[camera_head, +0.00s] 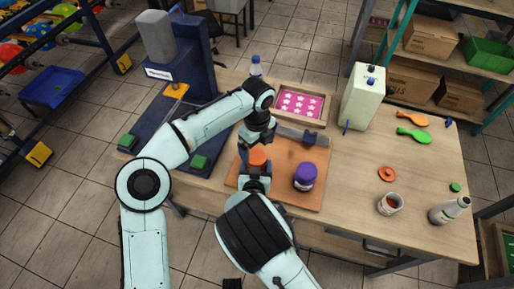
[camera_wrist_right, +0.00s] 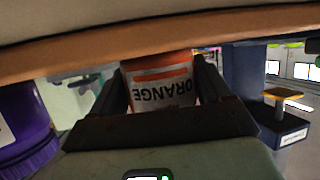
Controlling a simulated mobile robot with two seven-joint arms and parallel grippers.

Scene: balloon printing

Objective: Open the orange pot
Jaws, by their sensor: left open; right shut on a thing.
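The orange pot (camera_head: 258,157) stands on the wooden board (camera_head: 310,153). In the right wrist view the pot's label (camera_wrist_right: 160,90) reads "ORANGE" upside down, between the two dark fingers. My right gripper (camera_head: 257,170) comes from the front and is shut on the pot. My left gripper (camera_head: 257,143) is open just above and behind the pot's orange top, pointing down. Its fingertips partly hide the top, and I cannot tell whether they touch it.
A purple pot (camera_head: 304,177) stands right of the orange one. Behind are a tray with pink sheet (camera_head: 300,103) and a white container (camera_head: 363,97). On the right lie an orange-red lid (camera_head: 387,174), an open jar (camera_head: 389,204) and a white bottle (camera_head: 450,210).

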